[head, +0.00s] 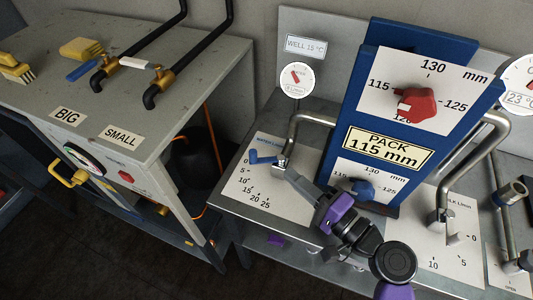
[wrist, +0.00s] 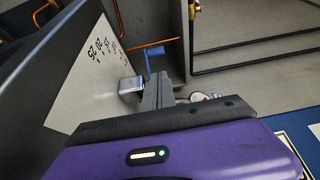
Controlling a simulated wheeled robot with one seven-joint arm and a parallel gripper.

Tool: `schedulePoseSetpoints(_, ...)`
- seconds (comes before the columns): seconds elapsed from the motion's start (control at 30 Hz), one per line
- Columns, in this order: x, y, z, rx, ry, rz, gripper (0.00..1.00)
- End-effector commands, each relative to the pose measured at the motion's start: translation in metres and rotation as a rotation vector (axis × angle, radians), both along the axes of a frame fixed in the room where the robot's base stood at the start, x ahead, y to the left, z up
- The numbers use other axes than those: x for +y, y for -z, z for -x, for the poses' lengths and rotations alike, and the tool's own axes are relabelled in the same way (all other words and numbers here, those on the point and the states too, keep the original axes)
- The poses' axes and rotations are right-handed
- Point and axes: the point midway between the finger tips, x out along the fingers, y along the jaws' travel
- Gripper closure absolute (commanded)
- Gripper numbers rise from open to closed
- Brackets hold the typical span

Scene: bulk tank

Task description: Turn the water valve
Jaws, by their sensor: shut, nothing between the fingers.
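The water valve is a blue lever (head: 262,158) at the foot of a bent steel pipe, over a white dial plate (head: 268,190) marked 0 to 25. The lever points left, near the low end of the scale. My gripper (head: 287,172) is shut and empty, with its fingertips right beside the valve's pivot. In the wrist view the blue lever (wrist: 150,53) stands just past the fingertips (wrist: 158,78), beside a metal block. I cannot tell whether the fingers touch the lever.
A blue panel (head: 405,140) with a red knob (head: 416,102) and a blue knob (head: 362,190) stands right of the valve. Another pipe with a milk dial plate (head: 450,235) is farther right. A grey cabinet (head: 180,60) is at left, with a gap between.

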Motion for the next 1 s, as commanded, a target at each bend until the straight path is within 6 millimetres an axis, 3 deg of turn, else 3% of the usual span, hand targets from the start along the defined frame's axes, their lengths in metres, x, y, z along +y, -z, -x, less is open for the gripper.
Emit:
schedulePoseSetpoints(0.5, 0.058, -0.002, -0.056, 0.0, -0.002, 0.0, 1.0)
schedulePoseSetpoints(1.0, 0.069, 0.0, -0.068, 0.001, 0.001, 0.001, 1.0)
